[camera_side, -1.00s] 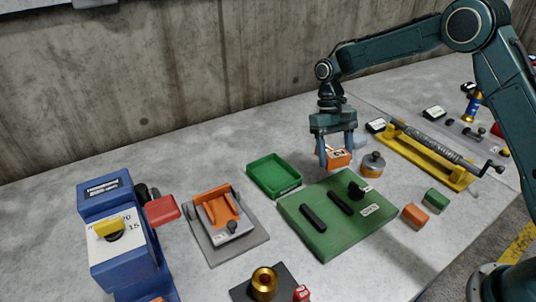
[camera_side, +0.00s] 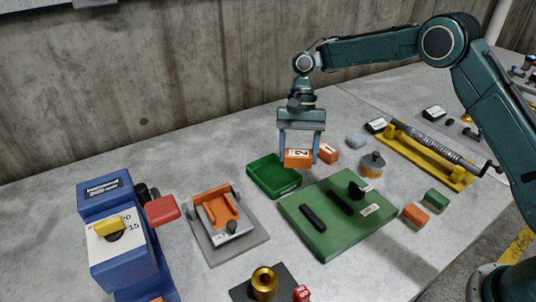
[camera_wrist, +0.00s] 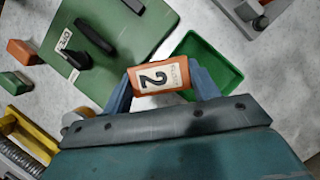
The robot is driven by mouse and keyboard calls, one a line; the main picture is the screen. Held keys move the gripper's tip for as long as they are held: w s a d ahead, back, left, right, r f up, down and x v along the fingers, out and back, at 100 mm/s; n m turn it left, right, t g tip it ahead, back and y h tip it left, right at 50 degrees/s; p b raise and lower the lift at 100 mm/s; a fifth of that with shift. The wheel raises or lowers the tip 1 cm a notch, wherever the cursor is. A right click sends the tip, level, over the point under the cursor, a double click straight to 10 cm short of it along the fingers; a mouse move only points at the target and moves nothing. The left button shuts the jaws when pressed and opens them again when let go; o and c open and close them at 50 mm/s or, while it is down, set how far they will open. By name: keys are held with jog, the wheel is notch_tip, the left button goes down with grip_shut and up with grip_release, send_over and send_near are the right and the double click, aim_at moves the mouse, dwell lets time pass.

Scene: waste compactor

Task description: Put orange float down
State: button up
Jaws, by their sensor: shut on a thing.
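My gripper (camera_side: 299,152) is shut on an orange float (camera_side: 297,158), a block with a white label marked 2. In the side view it is held upright in the air near the right end of the green tray (camera_side: 262,184). In the wrist view the orange float (camera_wrist: 172,92) sits between my two fingers (camera_wrist: 160,88), its label facing the camera. The green tray (camera_wrist: 232,72) lies beyond and to the right there, partly hidden by a finger, and its visible inside looks empty.
Another labelled orange block (camera_side: 328,153) stands just right of my gripper. A green panel (camera_side: 320,236) with black handles lies in front. A round grey-and-orange item (camera_side: 372,164) and a yellow fixture (camera_side: 428,152) are to the right. An orange clamp fixture (camera_side: 217,206) is left of the tray.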

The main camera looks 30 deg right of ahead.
jog(key=s+a+r+m+t+y, duration=0.1)
jog(key=a+r+m+t, duration=0.3)
jog(key=a, duration=0.7)
jog(key=a+r+m+y, duration=0.1)
jog(key=a+r+m, duration=0.2)
jog(key=a+m, duration=0.55)
jog(key=shift+n, duration=0.95)
jog(key=shift+d+f+x, duration=0.15)
jog(key=shift+d+x, duration=0.15)
jog(key=shift+x, duration=1.1)
jog(key=shift+d+f+x, duration=0.1)
jog(key=shift+d+x, duration=0.2)
jog(key=shift+x, duration=1.05)
jog(key=shift+d+f+x, duration=0.15)
jog(key=shift+d+x, duration=0.1)
jog(key=shift+x, duration=1.15)
